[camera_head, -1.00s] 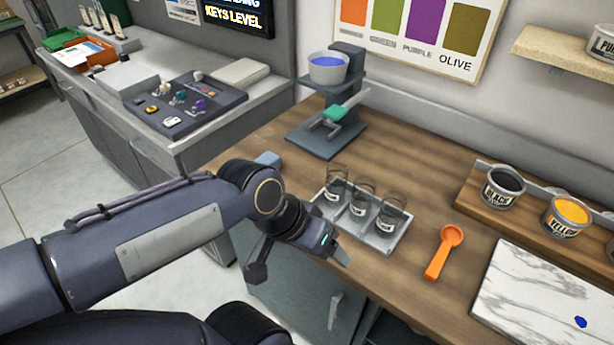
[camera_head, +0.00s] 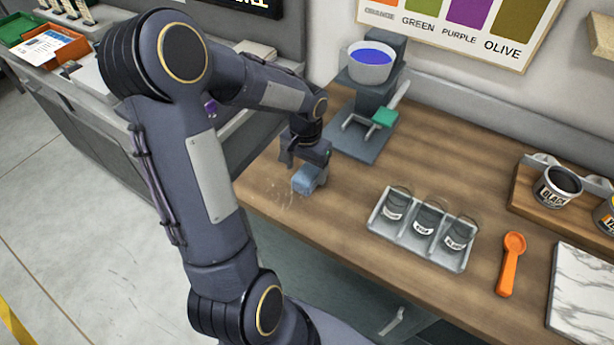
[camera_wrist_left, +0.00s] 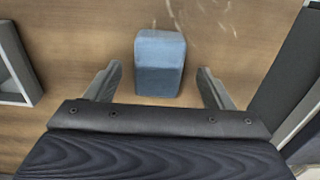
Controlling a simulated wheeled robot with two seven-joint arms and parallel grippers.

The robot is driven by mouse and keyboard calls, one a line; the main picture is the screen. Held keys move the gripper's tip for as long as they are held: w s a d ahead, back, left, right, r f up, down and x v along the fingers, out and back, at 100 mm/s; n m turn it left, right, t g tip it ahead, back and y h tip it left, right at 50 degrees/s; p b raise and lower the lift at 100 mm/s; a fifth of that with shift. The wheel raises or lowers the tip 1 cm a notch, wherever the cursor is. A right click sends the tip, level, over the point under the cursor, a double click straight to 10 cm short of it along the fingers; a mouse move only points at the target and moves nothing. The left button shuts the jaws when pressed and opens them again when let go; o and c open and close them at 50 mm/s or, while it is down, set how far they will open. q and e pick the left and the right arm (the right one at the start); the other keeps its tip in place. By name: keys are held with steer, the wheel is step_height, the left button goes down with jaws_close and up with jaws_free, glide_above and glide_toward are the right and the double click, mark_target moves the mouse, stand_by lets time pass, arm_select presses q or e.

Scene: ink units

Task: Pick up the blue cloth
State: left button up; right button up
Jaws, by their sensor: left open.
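The blue cloth (camera_head: 308,180) is a small folded block on the wooden counter, near its left end. It also shows in the left wrist view (camera_wrist_left: 160,62), lying between the two open fingers with a gap on each side. My left gripper (camera_head: 306,172) is above the cloth, pointing down, and hides part of it in the head view. In the left wrist view the left gripper (camera_wrist_left: 158,88) is open and empty. My right gripper is not in view.
A grey tray (camera_head: 412,244) with labelled glass jars stands right of the cloth. A grey stand (camera_head: 362,140) with a bowl of blue liquid (camera_head: 371,62) is behind. An orange scoop (camera_head: 511,262) lies farther right. Pale scratch-like marks (camera_head: 284,190) show on the counter beside the cloth.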

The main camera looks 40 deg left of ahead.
mark_target(307, 174)
arm_select(q)
step_height(307, 174, down, 4)
steer(key=shift+w+r, duration=0.15)
steer(key=shift+r, duration=0.05)
steer(key=c, duration=1)
steer(key=shift+r, duration=0.15)
steer(key=shift+r, duration=0.25)
step_height(307, 174, up, 2)
steer(key=shift+w+r, duration=0.1)
steer(key=s+d+r+b, duration=0.1)
steer(key=s+d+r, duration=0.1)
steer(key=d+r, duration=0.1)
steer(key=s+d+r+b, duration=0.1)
steer(key=s+d+r, duration=0.1)
steer(key=d, duration=0.3)
steer(key=s+d+r+b, duration=0.1)
steer(key=d+r, duration=0.4)
steer(key=shift+s, duration=0.4)
